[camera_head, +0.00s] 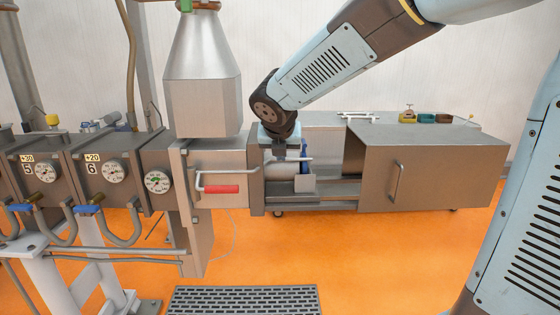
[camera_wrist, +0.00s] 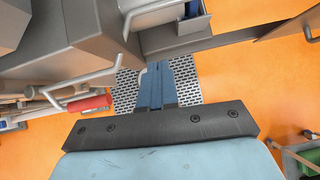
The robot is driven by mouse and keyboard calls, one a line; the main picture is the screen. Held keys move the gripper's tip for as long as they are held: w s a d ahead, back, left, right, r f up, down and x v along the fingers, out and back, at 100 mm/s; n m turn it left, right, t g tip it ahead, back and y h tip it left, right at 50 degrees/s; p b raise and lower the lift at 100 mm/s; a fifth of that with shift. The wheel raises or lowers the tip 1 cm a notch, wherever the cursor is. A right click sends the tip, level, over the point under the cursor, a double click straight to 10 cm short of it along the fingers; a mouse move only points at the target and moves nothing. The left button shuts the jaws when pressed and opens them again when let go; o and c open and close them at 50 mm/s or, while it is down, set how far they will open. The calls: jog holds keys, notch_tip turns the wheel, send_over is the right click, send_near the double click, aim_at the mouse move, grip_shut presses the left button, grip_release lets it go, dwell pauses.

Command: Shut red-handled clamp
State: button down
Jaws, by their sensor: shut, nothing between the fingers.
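The red-handled clamp (camera_head: 221,189) is on the front of the steel block under the hopper. Its bent steel rod runs from the block's left side, and the red grip lies level, pointing right. In the wrist view, the red grip (camera_wrist: 88,102) is left of my fingers, with the bare rod beside it. My gripper (camera_head: 303,154) is to the right of the block, above the open bay, apart from the clamp. In the wrist view, my blue fingers (camera_wrist: 157,70) are together and empty. Whether the clamp is latched cannot be told.
A pale bar (camera_head: 290,161) and a cylinder are close to my gripper. A steel housing (camera_head: 430,178) with a handle stands at the right. Gauges (camera_head: 158,182) and pipes line the left. A dark grating (camera_head: 245,300) lies on the orange floor, which is otherwise clear in front.

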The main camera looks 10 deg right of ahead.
jog(key=shift+v, duration=1.95)
jog(key=shift+d, duration=0.15)
jog(key=s+d+m, duration=0.5)
jog(key=s+m, duration=0.2)
jog(key=m, duration=0.4)
jog(key=s+d+f+m+g, duration=0.1)
jog(key=s+d+m, duration=0.5)
jog(key=m, duration=0.5)
jog(key=s+d+f+m+g+y, duration=0.1)
jog(key=s+d+m, duration=0.4)
jog(key=s+m, duration=0.4)
jog(key=m, duration=0.3)
jog(key=shift+d, duration=0.3)
jog(key=shift+s, duration=0.2)
